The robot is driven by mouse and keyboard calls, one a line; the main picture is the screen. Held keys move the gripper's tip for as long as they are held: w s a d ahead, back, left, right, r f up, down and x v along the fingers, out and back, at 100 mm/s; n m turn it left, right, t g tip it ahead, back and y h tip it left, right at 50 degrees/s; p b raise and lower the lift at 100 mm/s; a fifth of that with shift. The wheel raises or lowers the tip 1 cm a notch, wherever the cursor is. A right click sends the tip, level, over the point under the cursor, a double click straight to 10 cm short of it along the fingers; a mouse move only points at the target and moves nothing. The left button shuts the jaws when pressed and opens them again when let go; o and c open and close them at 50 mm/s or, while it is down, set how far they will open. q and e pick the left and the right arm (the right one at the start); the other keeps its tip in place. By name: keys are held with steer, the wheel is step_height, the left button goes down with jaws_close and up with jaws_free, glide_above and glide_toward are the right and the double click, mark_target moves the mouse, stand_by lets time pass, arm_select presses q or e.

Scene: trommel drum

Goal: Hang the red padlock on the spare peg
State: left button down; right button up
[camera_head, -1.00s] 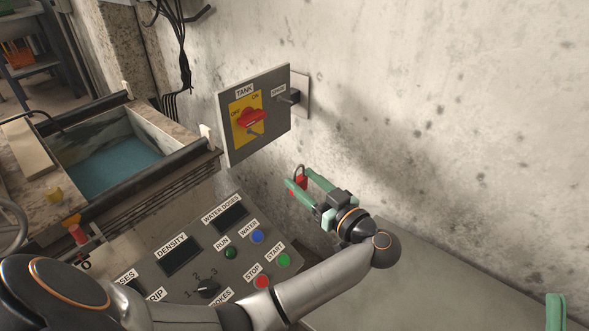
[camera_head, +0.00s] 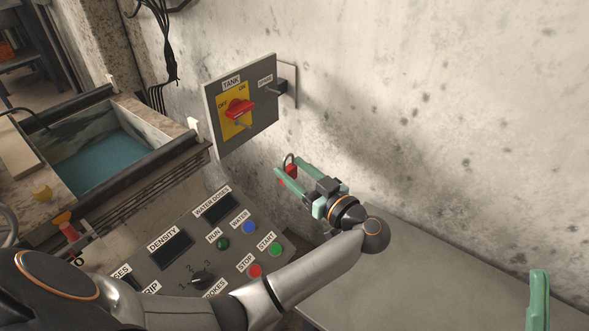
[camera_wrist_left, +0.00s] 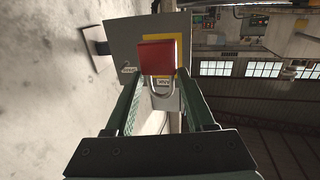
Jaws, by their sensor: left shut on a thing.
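My left gripper (camera_head: 298,173) is shut on the red padlock (camera_head: 291,169), in front of the wall, below and to the right of the grey switch board (camera_head: 213,110). The padlock's shackle points up in the head view. In the left wrist view the red body (camera_wrist_left: 157,56) sits between the fingertips with its shackle toward the camera. The spare peg (camera_head: 269,91) is a thin metal pin under the SPARE label on the board; the padlock is apart from it. Of my right gripper, only a green finger (camera_head: 538,300) shows at lower right.
A red rotary switch (camera_head: 239,108) on a yellow plate sits left of the peg, with another pin below it. A dark block (camera_head: 282,86) is by the board's right edge. A button panel (camera_head: 180,285) lies below, a water tank (camera_head: 110,165) at left. Bare wall fills the right.

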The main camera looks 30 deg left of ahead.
arm_select(q)
steer(key=shift+r+p, duration=0.2)
steer(key=shift+p, duration=0.15)
steer(key=shift+d, duration=0.25)
